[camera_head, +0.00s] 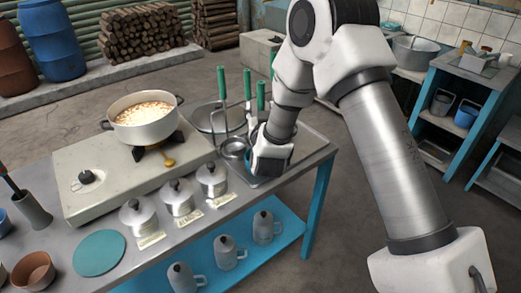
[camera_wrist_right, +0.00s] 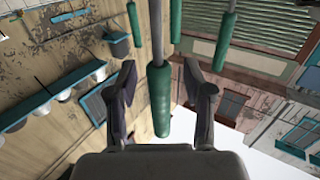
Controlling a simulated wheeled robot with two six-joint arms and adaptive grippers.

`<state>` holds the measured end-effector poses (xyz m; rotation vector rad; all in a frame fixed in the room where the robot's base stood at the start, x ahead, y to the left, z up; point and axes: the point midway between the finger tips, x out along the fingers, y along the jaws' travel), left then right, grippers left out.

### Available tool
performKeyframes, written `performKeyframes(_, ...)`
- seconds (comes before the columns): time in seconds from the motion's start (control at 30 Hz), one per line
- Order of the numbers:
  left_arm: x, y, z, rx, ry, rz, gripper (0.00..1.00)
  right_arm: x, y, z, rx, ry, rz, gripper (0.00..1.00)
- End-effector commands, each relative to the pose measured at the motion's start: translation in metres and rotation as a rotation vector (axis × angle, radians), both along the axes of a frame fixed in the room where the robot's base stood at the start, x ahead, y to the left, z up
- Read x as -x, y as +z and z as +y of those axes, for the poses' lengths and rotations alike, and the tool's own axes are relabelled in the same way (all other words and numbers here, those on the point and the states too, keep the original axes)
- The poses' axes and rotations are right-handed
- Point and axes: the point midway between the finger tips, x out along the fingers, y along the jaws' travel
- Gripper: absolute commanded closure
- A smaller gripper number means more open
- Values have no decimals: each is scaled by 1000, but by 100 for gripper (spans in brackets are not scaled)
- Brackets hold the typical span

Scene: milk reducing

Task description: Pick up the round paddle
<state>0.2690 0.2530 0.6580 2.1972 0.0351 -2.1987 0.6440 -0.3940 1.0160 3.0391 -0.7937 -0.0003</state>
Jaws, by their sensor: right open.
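Several green-handled utensils stand upright at the tray, with a left handle (camera_head: 222,84), a middle handle (camera_head: 247,84) and a right handle (camera_head: 261,96). I cannot tell which belongs to the round paddle; their lower ends are partly hidden by my arm. My right gripper (camera_head: 264,150) is low over the tray, beside the utensils. In the right wrist view my right gripper (camera_wrist_right: 160,80) is open, and a green handle (camera_wrist_right: 158,98) shows between its two fingers, not clasped. My left gripper is not in view.
A pot of milk (camera_head: 145,120) stands on the stove (camera_head: 75,160) to the left. Lidded metal pots (camera_head: 178,197) line the table's front edge. A grey tray (camera_head: 310,145) lies under my gripper. Jugs (camera_head: 228,252) stand on the blue lower shelf.

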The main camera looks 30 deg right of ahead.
Motion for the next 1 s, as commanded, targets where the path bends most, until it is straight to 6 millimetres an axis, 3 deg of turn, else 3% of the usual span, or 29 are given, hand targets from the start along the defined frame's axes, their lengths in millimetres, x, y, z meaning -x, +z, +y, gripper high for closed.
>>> performKeyframes(0.17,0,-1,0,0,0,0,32,0,-1,0,0,0,1,52)
performKeyframes(0.3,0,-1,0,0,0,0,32,0,-1,0,0,0,1,100)
performKeyframes(0.73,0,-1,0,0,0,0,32,0,7,0,0,0,-2,100)
performKeyframes(1.0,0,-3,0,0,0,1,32,0,68,0,0,0,-8,100)
